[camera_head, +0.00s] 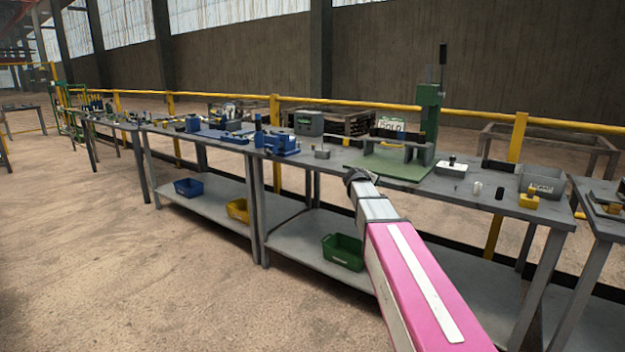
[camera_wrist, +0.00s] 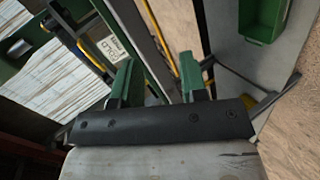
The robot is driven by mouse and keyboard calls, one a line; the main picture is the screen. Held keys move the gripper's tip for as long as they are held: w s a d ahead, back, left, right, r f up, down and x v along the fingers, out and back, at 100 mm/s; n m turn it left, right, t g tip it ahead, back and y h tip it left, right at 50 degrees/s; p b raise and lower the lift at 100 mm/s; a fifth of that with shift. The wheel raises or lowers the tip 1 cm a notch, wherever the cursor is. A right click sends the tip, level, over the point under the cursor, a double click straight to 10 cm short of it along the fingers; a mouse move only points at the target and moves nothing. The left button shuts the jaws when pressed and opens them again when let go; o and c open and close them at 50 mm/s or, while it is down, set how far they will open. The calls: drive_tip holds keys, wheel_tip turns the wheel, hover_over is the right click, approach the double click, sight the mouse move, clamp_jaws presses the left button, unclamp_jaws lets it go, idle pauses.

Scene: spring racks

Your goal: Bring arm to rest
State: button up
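My arm, pink and white, reaches up from the lower right in the head view and ends in a dark wrist (camera_head: 358,176) at the front edge of the workbench (camera_head: 462,196). The fingers cannot be made out there. In the wrist view my gripper (camera_wrist: 160,78) shows two green fingers on a dark bolted bar. The fingers stand apart with nothing between them, so it is open and empty.
Just behind the wrist stands a green press (camera_head: 428,112) on the bench. A black part (camera_head: 499,194), a yellow-based part (camera_head: 530,201) and a grey bin (camera_head: 543,180) are to its right. A green bin (camera_head: 343,251) sits on the lower shelf. The floor at left is clear.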

drive_tip(key=s+a+f+m+g+y, duration=0.2)
drive_tip(key=s+f+m+g+y, duration=0.2)
drive_tip(key=s+f, duration=1)
drive_tip(key=s+a+f+m+g+y, duration=0.3)
drive_tip(key=s+f, duration=1.1)
drive_tip(key=s, duration=0.7)
drive_tip(key=m+g, duration=0.1)
drive_tip(key=g, duration=0.1)
drive_tip(key=shift+s+a+g+y, duration=0.3)
drive_tip(key=shift+y, duration=0.1)
